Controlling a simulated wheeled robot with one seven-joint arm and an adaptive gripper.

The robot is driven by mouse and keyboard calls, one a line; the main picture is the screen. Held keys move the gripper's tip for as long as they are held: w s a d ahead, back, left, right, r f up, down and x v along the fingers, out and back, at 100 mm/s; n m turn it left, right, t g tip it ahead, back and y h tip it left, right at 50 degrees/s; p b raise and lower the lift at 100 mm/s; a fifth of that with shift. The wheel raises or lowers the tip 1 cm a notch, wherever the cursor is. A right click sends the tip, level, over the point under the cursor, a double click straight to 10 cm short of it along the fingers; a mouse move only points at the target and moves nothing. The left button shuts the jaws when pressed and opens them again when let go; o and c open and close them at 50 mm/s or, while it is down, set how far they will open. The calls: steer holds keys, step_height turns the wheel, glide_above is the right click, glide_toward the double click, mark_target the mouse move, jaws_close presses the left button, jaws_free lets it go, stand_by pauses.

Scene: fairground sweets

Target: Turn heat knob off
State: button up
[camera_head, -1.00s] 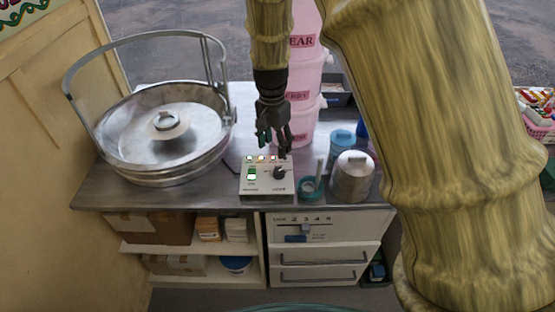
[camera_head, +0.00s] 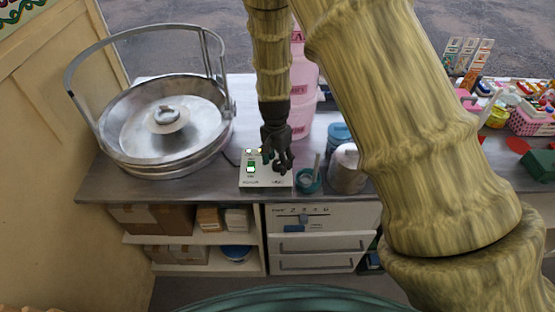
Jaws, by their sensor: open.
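A small white control box (camera_head: 262,181) stands at the front of the metal counter. A lit green switch (camera_head: 251,169) shows on its left half. A dark heat knob (camera_head: 279,168) is on its right half, mostly covered by my gripper. My gripper (camera_head: 277,165) points down over the right half of the box, its dark fingers open at the knob. I cannot tell whether the fingers touch the knob or how far it is turned.
A large metal candy floss bowl (camera_head: 140,155) with a raised handle stands to the left. A teal ring-shaped item (camera_head: 308,181) and a metal canister (camera_head: 346,170) stand close to the right. Pink tubs (camera_head: 304,80) stand behind my gripper. Shelves and drawers (camera_head: 320,246) are below the counter.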

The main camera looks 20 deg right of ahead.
steer(key=shift+f, duration=0.15)
steer(key=c, duration=1)
steer(key=n, duration=0.4)
steer(key=shift+n, duration=0.4)
steer(key=n, duration=0.5)
steer(key=shift+n+t+b, duration=0.3)
steer(key=n, duration=0.7)
steer(key=n+p, duration=0.1)
steer(key=n, duration=0.5)
steer(key=shift+t, duration=0.3)
steer(key=shift+n, duration=0.4)
